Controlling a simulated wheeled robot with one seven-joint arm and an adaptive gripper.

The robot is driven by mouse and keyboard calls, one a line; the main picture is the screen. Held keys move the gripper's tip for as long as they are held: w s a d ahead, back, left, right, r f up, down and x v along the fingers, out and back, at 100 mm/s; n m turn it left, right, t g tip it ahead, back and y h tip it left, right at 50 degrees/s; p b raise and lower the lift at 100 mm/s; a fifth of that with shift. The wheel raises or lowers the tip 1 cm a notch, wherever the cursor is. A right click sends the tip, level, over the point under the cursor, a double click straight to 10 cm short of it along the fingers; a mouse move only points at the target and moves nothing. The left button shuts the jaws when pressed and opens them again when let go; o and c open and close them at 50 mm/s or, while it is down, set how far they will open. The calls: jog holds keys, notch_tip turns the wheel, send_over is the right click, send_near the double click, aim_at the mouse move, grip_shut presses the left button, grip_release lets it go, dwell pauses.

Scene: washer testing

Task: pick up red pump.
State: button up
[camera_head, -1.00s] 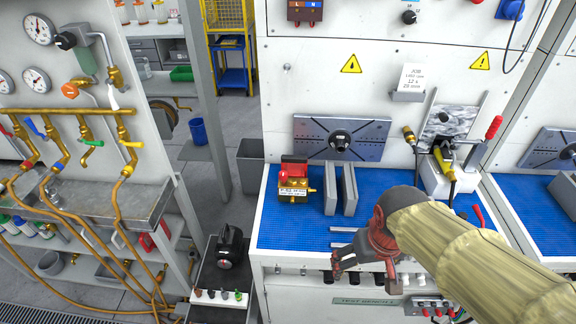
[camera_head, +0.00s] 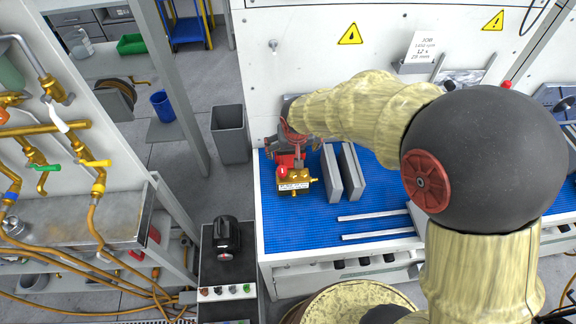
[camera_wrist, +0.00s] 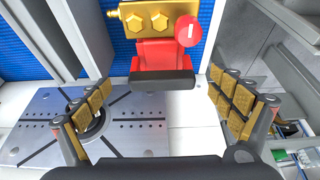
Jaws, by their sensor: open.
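The red pump (camera_head: 294,180) has a brass body and a red block, and sits on the left part of the blue bench mat. In the wrist view the pump (camera_wrist: 160,50) is at the top centre, its red block and a dark bar facing me.
Two grey upright plates (camera_head: 344,172) stand just right of the pump. Light metal bars (camera_head: 375,216) lie on the blue mat (camera_head: 290,230). In the wrist view a slotted metal plate (camera_wrist: 125,135) is at lower left. A grey bin (camera_head: 230,135) stands left of the bench.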

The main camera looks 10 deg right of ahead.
aim_at(290, 157)
jog(key=shift+b+x, duration=0.7)
jog(key=shift+x, duration=3.15)
jog(key=shift+a, duration=0.1)
jog(key=shift+c, duration=1.4)
jog(key=c, duration=1.9)
jog(key=shift+w+r, duration=0.25)
jog(key=shift+r, duration=0.15)
